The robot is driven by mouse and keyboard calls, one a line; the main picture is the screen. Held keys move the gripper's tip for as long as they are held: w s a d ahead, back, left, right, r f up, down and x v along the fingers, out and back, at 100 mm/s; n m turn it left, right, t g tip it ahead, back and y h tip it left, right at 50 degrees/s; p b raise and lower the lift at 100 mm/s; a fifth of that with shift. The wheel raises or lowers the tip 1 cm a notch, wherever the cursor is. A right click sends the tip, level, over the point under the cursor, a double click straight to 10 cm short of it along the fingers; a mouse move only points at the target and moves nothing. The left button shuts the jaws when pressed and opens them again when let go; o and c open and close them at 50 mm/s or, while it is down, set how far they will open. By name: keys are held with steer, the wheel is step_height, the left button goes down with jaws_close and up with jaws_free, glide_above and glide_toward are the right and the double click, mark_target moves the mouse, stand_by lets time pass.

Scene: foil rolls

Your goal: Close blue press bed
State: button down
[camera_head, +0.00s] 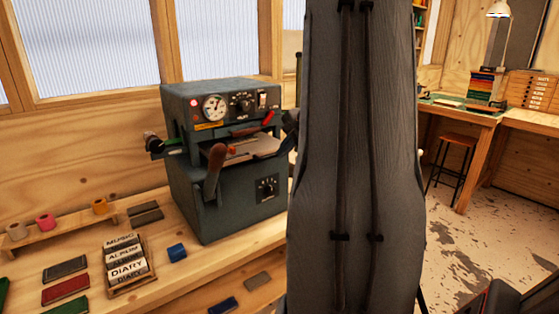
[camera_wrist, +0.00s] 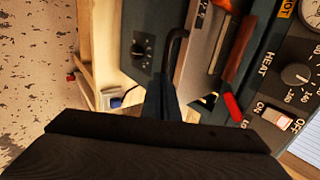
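The blue-grey press (camera_head: 235,195) stands on the wooden bench in the head view. Its pale metal bed (camera_head: 254,148) shows in the opening between the upper head and the lower body, and looks drawn partly out at the front. A brown-handled lever (camera_head: 215,165) stands at the front left. In the wrist view, the metal bed (camera_wrist: 197,60) lies close ahead, with a red-tipped handle (camera_wrist: 233,107) beside it. My gripper (camera_wrist: 168,90) is near the bed's edge, partly hidden by the dark wrist body. Its fingers are not clear, and contact cannot be told.
My large dark arm link hides the middle of the head view and the press's right side. On the bench lie a block rack (camera_head: 127,270), a blue block (camera_head: 177,252) and several coloured slabs. Foil rolls (camera_head: 45,221) stand on a shelf. A stool (camera_head: 455,155) stands far right.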

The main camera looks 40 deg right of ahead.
steer(key=w, duration=0.3)
steer(key=w+d, duration=0.1)
steer(key=w, duration=0.3)
steer(key=shift+d, duration=0.15)
steer(key=shift+s, duration=0.1)
steer(key=shift+s+a, duration=0.2)
steer(key=b, duration=0.2)
glide_toward(269, 148)
steer(key=s+r, duration=0.1)
steer(key=s, duration=0.2)
steer(key=s+r, duration=0.1)
steer(key=s, duration=0.1)
steer(key=shift+r, duration=0.3)
